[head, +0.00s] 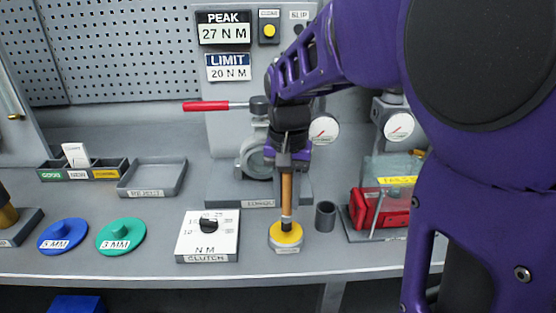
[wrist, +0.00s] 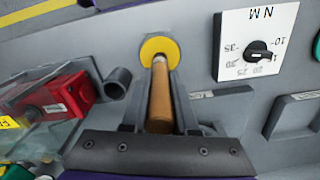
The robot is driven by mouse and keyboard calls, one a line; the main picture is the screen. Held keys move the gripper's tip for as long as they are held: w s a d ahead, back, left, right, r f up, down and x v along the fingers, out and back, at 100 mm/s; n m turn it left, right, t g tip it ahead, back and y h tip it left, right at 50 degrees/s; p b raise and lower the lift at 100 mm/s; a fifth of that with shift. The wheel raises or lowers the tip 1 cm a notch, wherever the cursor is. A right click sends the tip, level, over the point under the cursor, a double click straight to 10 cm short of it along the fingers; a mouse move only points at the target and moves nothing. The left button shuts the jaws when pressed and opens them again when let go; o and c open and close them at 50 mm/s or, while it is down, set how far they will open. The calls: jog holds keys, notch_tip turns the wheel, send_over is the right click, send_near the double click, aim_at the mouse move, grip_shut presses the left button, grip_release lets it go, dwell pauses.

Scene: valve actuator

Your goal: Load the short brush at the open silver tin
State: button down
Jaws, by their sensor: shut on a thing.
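My gripper (head: 291,160) is shut on the short brush, which has a wooden handle (head: 286,188) and hangs upright, tip down. The handle also shows between the fingers in the wrist view (wrist: 160,98). Below it on the bench is a small round tin with a yellow top (head: 285,236) and a pale label at its front. In the wrist view the brush's lower end overlaps the yellow round (wrist: 154,45). The bristles are hidden, and I cannot tell whether they touch the yellow or go into it.
A dark grey cup (head: 325,216) stands close right of the tin, with a red box (head: 372,208) beyond. A clutch dial box (head: 208,236) is to the left. Green (head: 121,236) and blue (head: 62,236) discs lie farther left. A red-handled lever (head: 207,106) sticks out behind.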

jog(key=shift+f, duration=0.45)
dwell(1.4)
notch_tip(320, 180, up, 7)
jog(key=p, duration=0.6)
jog(key=shift+r, duration=0.15)
jog(key=shift+s, duration=0.1)
dwell(0.5)
